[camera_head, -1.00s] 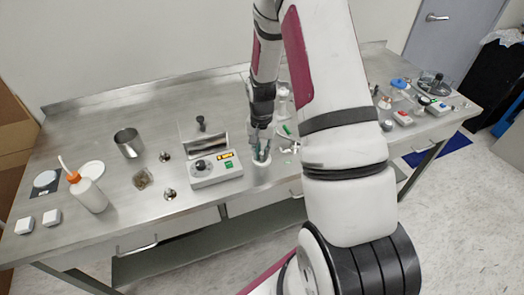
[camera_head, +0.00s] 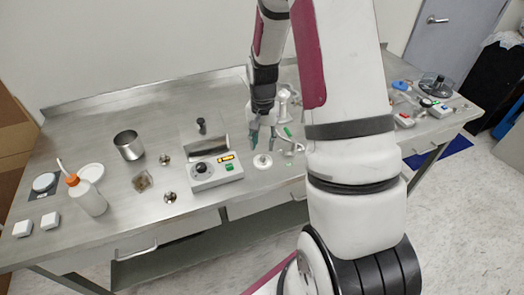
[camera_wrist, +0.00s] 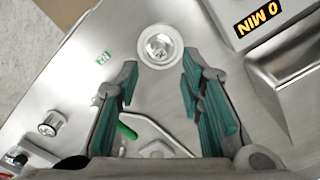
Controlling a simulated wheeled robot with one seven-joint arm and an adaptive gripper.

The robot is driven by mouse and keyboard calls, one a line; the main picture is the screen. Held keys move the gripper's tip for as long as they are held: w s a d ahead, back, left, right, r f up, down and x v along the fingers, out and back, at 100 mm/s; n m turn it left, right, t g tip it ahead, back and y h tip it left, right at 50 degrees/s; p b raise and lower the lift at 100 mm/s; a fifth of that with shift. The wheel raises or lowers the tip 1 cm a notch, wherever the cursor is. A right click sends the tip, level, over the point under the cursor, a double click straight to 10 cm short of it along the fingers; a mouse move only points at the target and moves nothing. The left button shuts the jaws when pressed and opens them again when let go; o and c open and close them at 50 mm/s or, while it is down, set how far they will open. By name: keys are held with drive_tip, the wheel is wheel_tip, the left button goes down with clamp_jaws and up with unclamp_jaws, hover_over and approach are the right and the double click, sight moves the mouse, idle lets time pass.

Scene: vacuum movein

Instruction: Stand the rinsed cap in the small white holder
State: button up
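The small white holder (camera_head: 262,165) is a round white piece on the steel table, right of the timer box. A small pale piece, which looks like the cap (camera_head: 262,158), stands up at its middle. In the wrist view the holder (camera_wrist: 144,46) is a white ring around a shiny round piece, likely the cap (camera_wrist: 161,45). My gripper (camera_head: 263,143) is above the holder, apart from it. In the wrist view my gripper (camera_wrist: 160,78) has its teal fingers spread wide with nothing between them. How deep the cap sits is hard to tell.
The timer box (camera_head: 215,171) stands close left of the holder. A green stick (camera_wrist: 126,131) and white-grey pieces lie behind the holder. A metal beaker (camera_head: 129,145) and a wash bottle (camera_head: 88,195) stand at left. The table's front strip is clear.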

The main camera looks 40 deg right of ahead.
wheel_tip(320, 180, up, 6)
wheel_tip(320, 180, up, 9)
drive_tip(key=n+t, duration=0.1)
drive_tip(key=n, duration=0.1)
hover_over(263, 156)
drive_tip(key=s+a, duration=0.2)
drive_tip(key=a, duration=0.3)
drive_tip(key=s+a+r+n+t, duration=0.2)
drive_tip(key=s+a+r+n, duration=0.15)
drive_tip(key=a+r, duration=0.35)
drive_tip(key=s+a+r+n+t, duration=0.1)
drive_tip(key=s+a+r+n, duration=0.1)
drive_tip(key=s, duration=0.4)
drive_tip(key=s+a+r+n+t, duration=0.1)
drive_tip(key=s+a+r+n, duration=0.2)
drive_tip(key=s, duration=0.4)
drive_tip(key=shift+a+r, duration=0.5)
drive_tip(key=shift+r, duration=0.25)
drive_tip(key=shift+n, duration=0.25)
